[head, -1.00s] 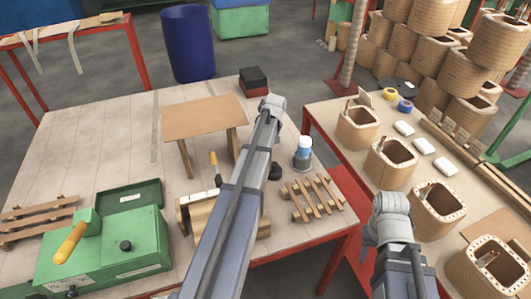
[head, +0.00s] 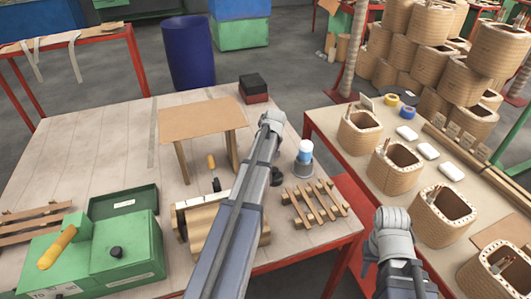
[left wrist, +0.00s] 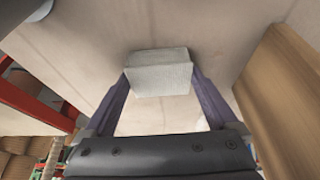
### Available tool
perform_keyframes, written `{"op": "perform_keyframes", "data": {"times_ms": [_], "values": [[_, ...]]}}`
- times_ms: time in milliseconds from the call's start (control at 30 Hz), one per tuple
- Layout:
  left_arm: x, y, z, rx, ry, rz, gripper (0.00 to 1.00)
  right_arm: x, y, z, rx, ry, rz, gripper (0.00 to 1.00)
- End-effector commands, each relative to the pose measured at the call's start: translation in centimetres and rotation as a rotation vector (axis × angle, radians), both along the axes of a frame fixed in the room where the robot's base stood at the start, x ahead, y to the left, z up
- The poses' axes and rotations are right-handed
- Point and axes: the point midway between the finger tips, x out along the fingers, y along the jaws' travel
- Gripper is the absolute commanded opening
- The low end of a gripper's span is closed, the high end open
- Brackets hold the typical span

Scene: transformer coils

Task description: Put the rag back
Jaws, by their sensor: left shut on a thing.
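The rag, a pale grey-white folded block (left wrist: 158,75), is pinched between the two purple fingers of my left gripper (left wrist: 160,85) in the left wrist view. A pale surface shows behind it. In the head view my left arm reaches over the left table, its wrist end beside the brown stand (head: 200,121); its fingers and the rag are hidden there. My right gripper (head: 388,240) is low at the right, in front of the gap between the tables. Its fingertips are not clear, so I cannot tell open from shut.
The right table holds wooden coils (head: 395,170), white pads (head: 425,150) and tape rolls (head: 407,112). A blue bin (head: 188,52) stands behind.

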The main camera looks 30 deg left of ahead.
Motion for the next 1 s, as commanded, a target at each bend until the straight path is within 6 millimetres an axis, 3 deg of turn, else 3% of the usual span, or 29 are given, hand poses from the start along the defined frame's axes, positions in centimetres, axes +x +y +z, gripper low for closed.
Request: {"op": "perform_keyframes", "data": {"times_ms": [33, 67, 133, 567, 767, 1000], "values": [[0.0, 0.0, -0.3, 0.000, 0.000, 0.000, 0.48, 0.0, 0.0, -0.3, 0.000, 0.000, 0.000, 0.38], [0.0, 0.0, -0.3, 0.000, 0.000, 0.000, 0.94, 0.0, 0.0, -0.3, 0.000, 0.000, 0.000, 0.38], [0.0, 0.0, -0.2, 0.000, 0.000, 0.000, 1.00, 0.0, 0.0, -0.2, 0.000, 0.000, 0.000, 0.38], [-0.1, -0.1, 0.5, 0.000, 0.000, 0.000, 1.00, 0.0, 0.0, 0.5, 0.000, 0.000, 0.000, 0.38], [-0.5, -0.6, 2.4, 0.000, 0.000, -0.001, 1.00, 0.0, 0.0, 2.4, 0.000, 0.000, 0.000, 0.38], [-1.5, -1.6, 5.9, 0.000, 0.000, 0.000, 1.00, 0.0, 0.0, 5.9, 0.000, 0.000, -0.001, 0.38]]}}
